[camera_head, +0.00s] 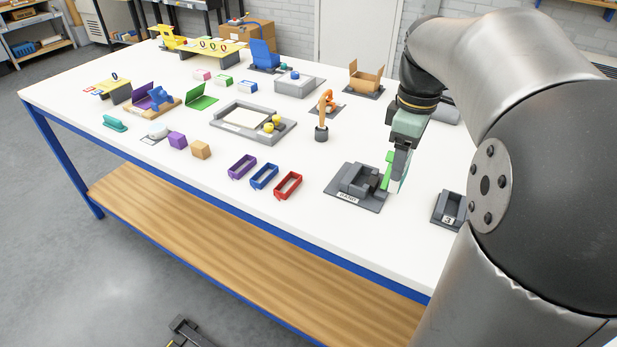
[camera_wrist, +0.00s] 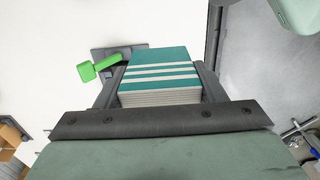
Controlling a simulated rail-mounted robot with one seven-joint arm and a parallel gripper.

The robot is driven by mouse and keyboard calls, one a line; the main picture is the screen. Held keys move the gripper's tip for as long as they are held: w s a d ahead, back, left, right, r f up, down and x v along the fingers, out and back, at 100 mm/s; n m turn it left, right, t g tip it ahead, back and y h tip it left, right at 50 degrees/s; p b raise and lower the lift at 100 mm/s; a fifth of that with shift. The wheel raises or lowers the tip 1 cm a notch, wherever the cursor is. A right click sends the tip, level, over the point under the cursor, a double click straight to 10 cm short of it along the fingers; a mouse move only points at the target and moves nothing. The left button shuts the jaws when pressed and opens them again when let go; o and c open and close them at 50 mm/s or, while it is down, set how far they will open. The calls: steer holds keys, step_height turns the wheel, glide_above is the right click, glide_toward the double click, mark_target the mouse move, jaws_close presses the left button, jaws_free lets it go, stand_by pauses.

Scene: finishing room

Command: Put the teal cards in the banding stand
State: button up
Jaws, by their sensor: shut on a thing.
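A stack of teal cards (camera_wrist: 160,68) with pale stripes and white edges is between the two fingers of my gripper (camera_wrist: 158,85) in the wrist view. In the head view my gripper (camera_head: 399,172) points down at the right side of the dark grey banding stand (camera_head: 352,182), which has a white label on its front. A sliver of teal shows at the fingertips there. A bright green bar (camera_wrist: 100,67) stands close by the cards, by a dark plate. Whether the cards touch the stand is hidden.
A dark holder marked 3 (camera_head: 447,209) stands to the right, close to my arm. Purple, blue and red trays (camera_head: 288,186) lie to the left. An orange clamp-like thing (camera_head: 324,108) and an open cardboard box (camera_head: 366,78) are behind. The white table (camera_head: 240,215) is clear at the front.

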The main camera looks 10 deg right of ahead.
steer(key=shift+w+a+f+p, duration=0.1)
steer(key=shift+w+f+p, duration=0.35)
steer(key=shift+w+f, duration=1.8)
steer(key=shift+w+a+f+p, duration=0.1)
steer(key=shift+w+f+p, duration=0.4)
steer(key=shift+w+f, duration=1.8)
steer(key=shift+w+a+f+p, duration=0.1)
steer(key=shift+w+f+p, duration=0.35)
steer(key=shift+w+f, duration=1.8)
steer(key=shift+w+r, duration=0.3)
steer(key=shift+f, duration=0.15)
steer(key=o, duration=1)
